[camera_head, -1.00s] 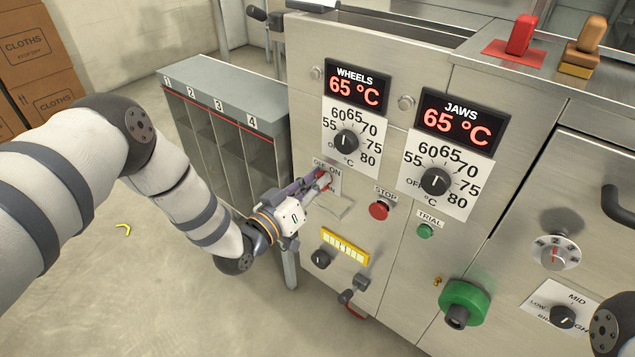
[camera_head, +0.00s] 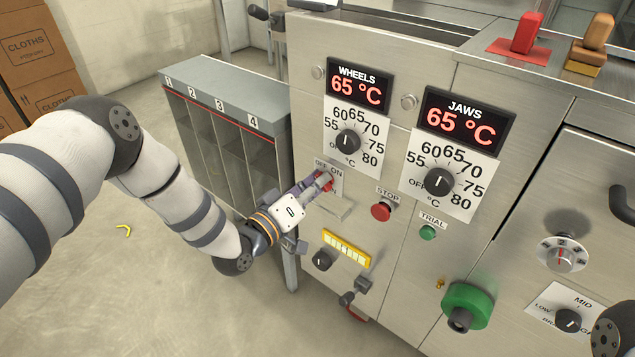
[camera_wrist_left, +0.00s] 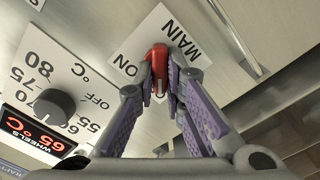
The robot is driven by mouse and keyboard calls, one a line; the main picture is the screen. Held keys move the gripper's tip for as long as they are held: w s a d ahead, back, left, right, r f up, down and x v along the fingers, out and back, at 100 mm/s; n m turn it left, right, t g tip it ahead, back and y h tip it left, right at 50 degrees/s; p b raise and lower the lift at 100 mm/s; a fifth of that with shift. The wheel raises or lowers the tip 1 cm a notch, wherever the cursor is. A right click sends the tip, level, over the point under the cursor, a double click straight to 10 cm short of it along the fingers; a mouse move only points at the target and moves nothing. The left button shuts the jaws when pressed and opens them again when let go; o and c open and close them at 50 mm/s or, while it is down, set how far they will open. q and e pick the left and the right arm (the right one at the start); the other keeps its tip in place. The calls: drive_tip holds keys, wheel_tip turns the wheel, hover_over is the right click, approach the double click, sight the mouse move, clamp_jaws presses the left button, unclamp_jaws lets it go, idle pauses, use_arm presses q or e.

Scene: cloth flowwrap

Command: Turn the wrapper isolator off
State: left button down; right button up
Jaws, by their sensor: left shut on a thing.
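The isolator is a red handle (camera_head: 325,181) on a white plate (camera_head: 336,176) marked OFF and ON, below the WHEELS dial on the steel machine front. In the left wrist view the red handle (camera_wrist_left: 157,62) sits between the fingertips, and its plate (camera_wrist_left: 176,45) reads MAIN and ON; the OFF mark is hidden there. My left gripper (camera_head: 318,183) is shut on the handle; it also shows in the left wrist view (camera_wrist_left: 160,85). My right gripper is not in view; only a piece of my right arm shows at the lower right edge.
The WHEELS dial (camera_head: 347,141) and JAWS dial (camera_head: 438,181) are above and right of the handle. A red STOP button (camera_head: 381,211) and green TRIAL button (camera_head: 428,232) lie to the right. A grey numbered rack (camera_head: 222,88) stands close on the left.

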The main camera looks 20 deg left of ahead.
use_arm(q)
drive_tip(key=shift+s+f, duration=0.1)
drive_tip(key=c, duration=1.7)
unclamp_jaws()
drive_tip(key=shift+o, duration=0.2)
drive_tip(key=v, duration=1.2)
drive_tip(key=s+d+f+m+g+y+p, duration=0.15)
drive_tip(key=s+f+g+p, duration=0.35)
drive_tip(key=s, duration=0.5)
drive_tip(key=s+d+f+m+g+y+p, duration=0.1)
drive_tip(key=s+d+f+m+g+p, duration=0.15)
drive_tip(key=s+g, duration=0.65)
drive_tip(key=s+a+r+g+y+p, duration=0.1)
drive_tip(key=s+a+r+g+y, duration=0.1)
drive_tip(key=s, duration=0.9)
drive_tip(key=s+a+r+g+y+p, duration=0.1)
drive_tip(key=s+a+r+g+p, duration=0.1)
drive_tip(key=s, duration=0.9)
drive_tip(key=shift+s+a+m+g+y, duration=0.4)
drive_tip(key=shift+a+g, duration=0.15)
drive_tip(key=shift+g, duration=0.15)
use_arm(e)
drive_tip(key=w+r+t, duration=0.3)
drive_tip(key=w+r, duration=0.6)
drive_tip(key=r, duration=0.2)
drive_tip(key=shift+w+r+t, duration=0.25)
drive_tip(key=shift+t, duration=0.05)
